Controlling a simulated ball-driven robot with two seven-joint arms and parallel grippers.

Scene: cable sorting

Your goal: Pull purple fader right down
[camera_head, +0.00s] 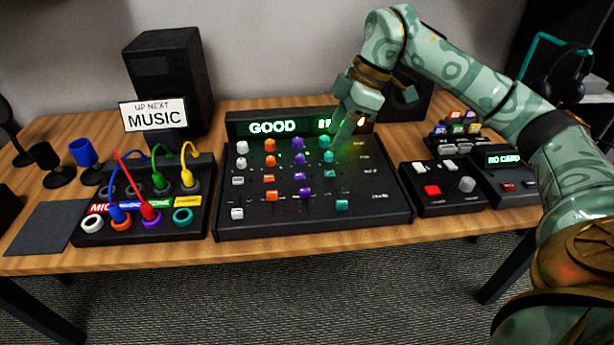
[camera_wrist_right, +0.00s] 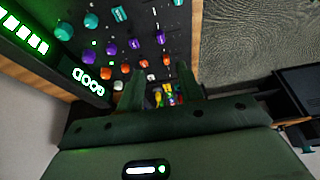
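The black mixer (camera_head: 255,226) stands in the middle of the table, with white, orange, purple and teal columns of controls. The purple fader (camera_head: 304,193) sits low in the purple column, below the purple knobs (camera_head: 298,144). It is higher on the panel than the white fader (camera_head: 237,213) and the teal fader (camera_head: 342,204). My right gripper (camera_head: 340,131) hangs above the mixer's back right part, near the teal knobs and apart from the purple fader. In the right wrist view its two fingers (camera_wrist_right: 160,88) are spread with nothing between them. My left gripper is out of view.
A patch box (camera_head: 197,224) with colored cables is left of the mixer. A control box (camera_head: 440,202) and a card reader (camera_head: 510,188) stand to the right. The lit GOOD display (camera_head: 272,127) rises at the mixer's back. A speaker (camera_head: 168,75) stands behind.

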